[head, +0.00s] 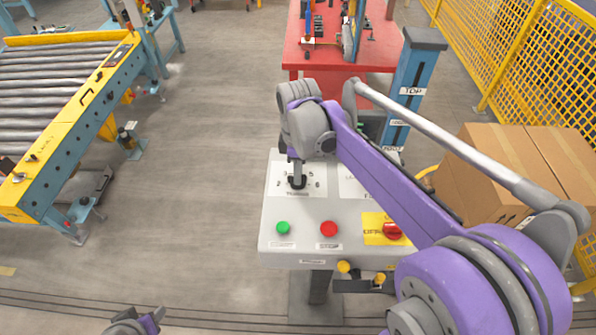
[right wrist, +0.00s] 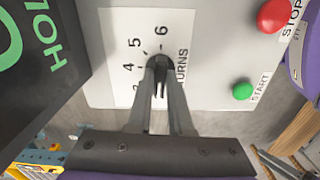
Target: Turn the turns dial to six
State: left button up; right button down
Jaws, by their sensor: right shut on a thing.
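The turns dial (head: 297,182) is a small black knob on a white number plate at the upper left of the grey control panel (head: 345,248). In the right wrist view the dial (right wrist: 159,63) sits between my fingertips, with the numbers 4, 5 and 6 around it and the word TURNS beside it. My right gripper (head: 296,168) points down onto the dial and is shut on it; it also shows in the right wrist view (right wrist: 160,82). The fingers cover part of the knob, so I cannot tell its setting. My left gripper (head: 140,322) is at the bottom edge, away from the panel.
A green start button (head: 283,228), a red stop button (head: 329,228) and a red switch on a yellow plate (head: 392,230) are on the same panel. Cardboard boxes (head: 500,175) stand at right, a roller conveyor (head: 65,90) at left. The floor between conveyor and panel is clear.

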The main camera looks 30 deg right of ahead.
jog(key=m, duration=0.8)
jog(key=shift+b, duration=0.35)
jog(key=m, duration=0.9)
jog(key=shift+m, duration=0.3)
jog(key=m, duration=0.4)
jog(key=shift+b, duration=0.3)
jog(key=m, duration=0.9)
pick_arm(q)
jog(key=shift+s+f, duration=0.25)
jog(key=shift+f, duration=0.35)
jog(key=shift+s+f, duration=0.2)
jog(key=shift+f, duration=0.35)
pick_arm(e)
jog(key=shift+m, duration=2.5)
